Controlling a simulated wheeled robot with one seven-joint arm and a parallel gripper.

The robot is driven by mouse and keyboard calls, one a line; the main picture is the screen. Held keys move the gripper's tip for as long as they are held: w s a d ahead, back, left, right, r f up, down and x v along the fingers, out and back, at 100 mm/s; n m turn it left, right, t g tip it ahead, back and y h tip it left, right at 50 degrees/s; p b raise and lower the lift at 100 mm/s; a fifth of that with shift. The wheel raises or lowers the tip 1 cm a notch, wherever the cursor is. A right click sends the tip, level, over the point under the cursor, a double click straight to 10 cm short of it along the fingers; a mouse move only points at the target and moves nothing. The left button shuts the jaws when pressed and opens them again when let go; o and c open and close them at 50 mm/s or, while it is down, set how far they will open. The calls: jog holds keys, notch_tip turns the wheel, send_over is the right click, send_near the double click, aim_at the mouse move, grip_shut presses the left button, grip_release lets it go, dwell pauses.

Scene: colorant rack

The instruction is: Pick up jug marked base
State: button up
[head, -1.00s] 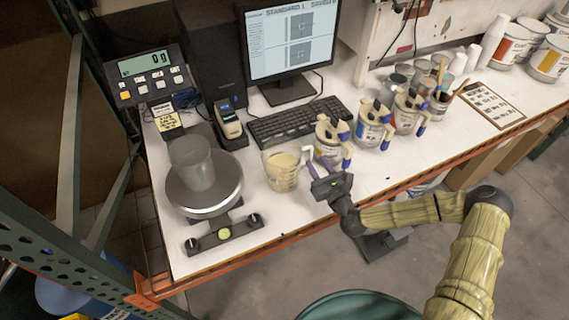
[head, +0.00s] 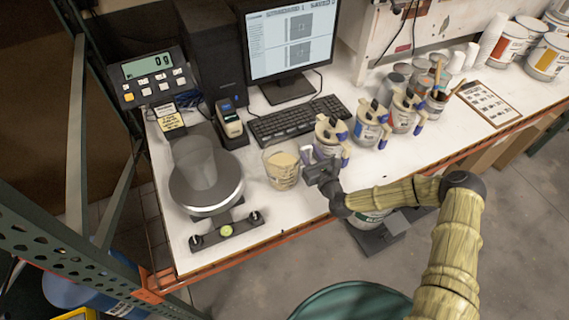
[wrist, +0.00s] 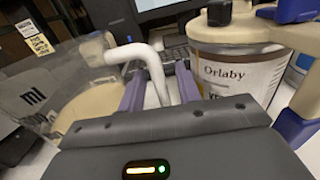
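The clear jug (head: 282,170) holds cream-coloured liquid and stands upright on the white table, right of the scale. In the wrist view the jug (wrist: 60,90) fills the left side, with "ml" marks on its wall; the word "base" cannot be read. Its pale handle (wrist: 150,68) reaches in between the purple fingers of my gripper (wrist: 160,90). The fingers stand apart on either side of the handle, with a gap still showing. In the head view my gripper (head: 306,155) is just right of the jug, low over the table's front edge.
A labelled "Orlaby" can (wrist: 240,75) stands close right of my fingers; it is one of several lidded cans (head: 331,138) in a row. The keyboard (head: 297,120) lies behind.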

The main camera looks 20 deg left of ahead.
dwell(0.3)
grip_shut()
jog(key=shift+r, duration=0.1)
dwell(1.2)
